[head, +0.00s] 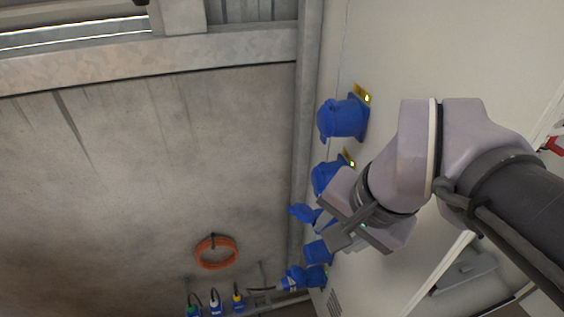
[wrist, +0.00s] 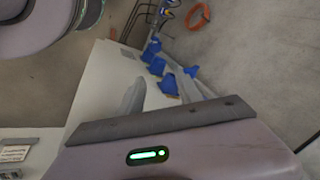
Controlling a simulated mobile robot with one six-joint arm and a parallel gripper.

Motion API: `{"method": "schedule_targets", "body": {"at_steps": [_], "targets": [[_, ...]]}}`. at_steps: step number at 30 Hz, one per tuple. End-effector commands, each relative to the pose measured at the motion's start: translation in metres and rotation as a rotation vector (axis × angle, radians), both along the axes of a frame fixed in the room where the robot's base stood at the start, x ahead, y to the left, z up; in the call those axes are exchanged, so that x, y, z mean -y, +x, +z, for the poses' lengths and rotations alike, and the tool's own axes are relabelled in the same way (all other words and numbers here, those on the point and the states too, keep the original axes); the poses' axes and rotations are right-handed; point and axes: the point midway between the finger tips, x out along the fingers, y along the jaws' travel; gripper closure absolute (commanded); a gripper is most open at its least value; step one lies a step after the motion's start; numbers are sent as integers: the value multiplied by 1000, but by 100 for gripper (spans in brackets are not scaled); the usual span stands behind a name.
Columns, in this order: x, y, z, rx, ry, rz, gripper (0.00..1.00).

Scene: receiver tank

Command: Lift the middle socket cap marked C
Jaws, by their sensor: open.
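Several blue sockets with caps run in a row down the pale cabinet face in the head view. No letter C can be read. The socket near the middle of the row (head: 323,221) is partly behind my gripper, and a blue flap (head: 302,212) juts out to its left. My gripper (head: 346,229) is open and empty beside it; I cannot tell whether it touches. In the wrist view, one grey jaw (wrist: 150,122) crosses the foreground, and a blue flap (wrist: 191,71) stands out from the nearest socket (wrist: 168,86).
Other blue sockets sit above (head: 343,118) and below (head: 318,252). A plug with a cable is at the lowest socket (head: 313,277). An orange hose coil (head: 215,252) and hanging plugs (head: 216,303) are on the grey wall. The space left of the sockets is clear.

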Motion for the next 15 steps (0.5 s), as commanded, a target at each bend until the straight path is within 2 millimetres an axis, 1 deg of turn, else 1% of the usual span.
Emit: {"method": "schedule_targets", "body": {"at_steps": [1, 5, 8, 9, 11, 12, 15], "targets": [[-4, 13, 17, -32, 6, -31, 58], [-17, 47, 40, -123, 18, -145, 58], [-30, 77, 56, -197, 18, -251, 58], [-36, 90, 61, -228, 15, -299, 58], [-47, 109, 67, -273, 7, -377, 58], [-55, 122, 69, -299, -1, -430, 58], [-74, 150, 69, -353, -26, -559, 58]]}}
